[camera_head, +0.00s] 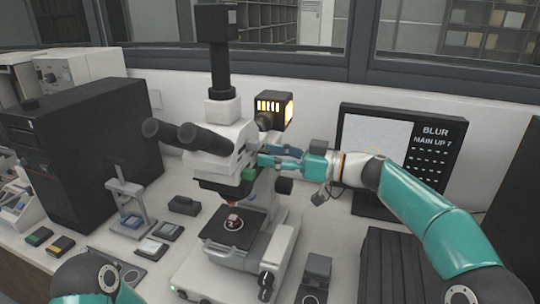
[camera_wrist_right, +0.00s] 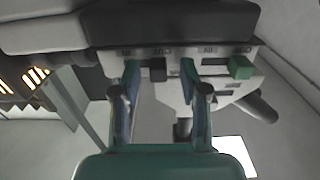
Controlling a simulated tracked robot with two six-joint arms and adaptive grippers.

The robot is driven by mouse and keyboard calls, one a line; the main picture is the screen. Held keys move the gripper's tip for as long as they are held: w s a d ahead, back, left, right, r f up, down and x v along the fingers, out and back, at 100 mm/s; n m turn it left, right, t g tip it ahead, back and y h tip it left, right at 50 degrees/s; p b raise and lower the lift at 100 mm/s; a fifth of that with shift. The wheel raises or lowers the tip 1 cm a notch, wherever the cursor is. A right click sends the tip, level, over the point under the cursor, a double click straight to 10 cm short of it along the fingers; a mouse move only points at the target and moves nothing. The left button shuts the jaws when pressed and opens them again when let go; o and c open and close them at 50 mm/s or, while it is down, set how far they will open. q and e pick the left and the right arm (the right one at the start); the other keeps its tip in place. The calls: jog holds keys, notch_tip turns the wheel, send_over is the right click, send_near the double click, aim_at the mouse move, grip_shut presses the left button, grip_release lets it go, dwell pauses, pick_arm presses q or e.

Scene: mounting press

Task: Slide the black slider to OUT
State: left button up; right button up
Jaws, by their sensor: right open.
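My right gripper (camera_head: 262,155) is open at the right side of the white microscope head (camera_head: 222,136). In the right wrist view its two fingers (camera_wrist_right: 160,88) stand apart, reaching up to the slider panel. The black slider (camera_wrist_right: 158,69) is between the fingers, nearer the left one, with no clear contact. It sits by the right-hand label of its slot, which seems to read OUT; the lettering is upside down and blurred. A green slider (camera_wrist_right: 240,67) is right of the fingers, at the right end of its slot. My left gripper is out of view.
A lit lamp housing (camera_head: 272,108) is behind the gripper. The eyepieces (camera_head: 188,137) stick out to the left. The stage (camera_head: 232,228) is below, with a small red sample on it. A monitor (camera_head: 400,150) stands at the right, behind my right arm.

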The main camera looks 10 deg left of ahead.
jog(key=shift+d, duration=0.15)
jog(key=v, duration=1.1)
jog(key=shift+s+d, duration=0.2)
jog(key=shift+d, duration=0.2)
jog(key=shift+f, duration=0.1)
